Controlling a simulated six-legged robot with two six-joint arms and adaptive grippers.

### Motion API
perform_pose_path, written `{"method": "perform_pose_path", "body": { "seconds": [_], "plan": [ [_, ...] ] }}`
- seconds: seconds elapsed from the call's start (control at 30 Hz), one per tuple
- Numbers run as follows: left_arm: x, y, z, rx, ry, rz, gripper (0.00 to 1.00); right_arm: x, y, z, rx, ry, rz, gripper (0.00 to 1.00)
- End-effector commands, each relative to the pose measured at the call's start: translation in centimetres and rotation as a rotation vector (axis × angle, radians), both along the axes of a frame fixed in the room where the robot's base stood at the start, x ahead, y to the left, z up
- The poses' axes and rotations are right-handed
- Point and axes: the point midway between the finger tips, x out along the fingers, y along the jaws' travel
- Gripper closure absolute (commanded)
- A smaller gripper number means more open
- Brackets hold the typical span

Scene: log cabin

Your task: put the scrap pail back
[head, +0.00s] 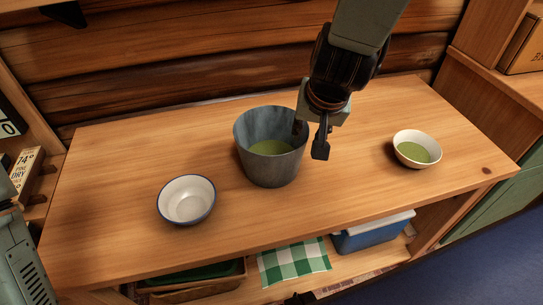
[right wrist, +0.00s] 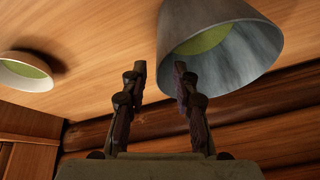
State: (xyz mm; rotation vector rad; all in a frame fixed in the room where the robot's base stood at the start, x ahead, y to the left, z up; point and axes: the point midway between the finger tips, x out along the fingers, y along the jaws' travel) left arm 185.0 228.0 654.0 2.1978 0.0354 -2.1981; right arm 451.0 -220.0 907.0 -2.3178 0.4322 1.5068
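The scrap pail (head: 270,165) is a grey metal bucket. It stands upright on the wooden counter (head: 120,165) between two bowls, with green contents inside. My right gripper (head: 309,140) is at the pail's right rim, pointing down, with one finger inside the rim and the other outside. In the right wrist view the pail (right wrist: 225,45) shows with its wall between my two fingers (right wrist: 159,75). A gap shows between the fingers, so the gripper is open and not clamped on the wall. I cannot make out my left gripper.
A white blue-rimmed bowl (head: 187,200) stands left of the pail, and a cream bowl with green contents (head: 416,149) stands right. Below are a checked cloth (head: 294,261), a blue-and-white box (head: 372,234) and a basket (head: 200,282). A log wall (head: 200,50) closes the back.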

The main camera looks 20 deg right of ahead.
Motion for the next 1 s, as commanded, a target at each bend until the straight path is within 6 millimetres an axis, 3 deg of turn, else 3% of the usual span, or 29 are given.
{"method": "perform_pose_path", "body": {
  "seconds": [0.27, 0.8, 1.0],
  "plan": [
    [0.0, 0.0, -0.6, 0.000, 0.000, 0.000, 0.72, 0.3, 0.0, -0.8, -0.003, 0.000, 0.000, 0.71],
    [0.0, 0.0, -2.7, 0.000, 0.000, 0.000, 0.72, 2.9, -0.3, -6.8, -0.002, 0.001, -0.003, 0.71],
    [0.0, 0.0, -2.9, 0.000, 0.000, 0.000, 0.72, 3.4, -0.4, -7.7, -0.003, -0.001, -0.002, 0.71]
  ]
}}
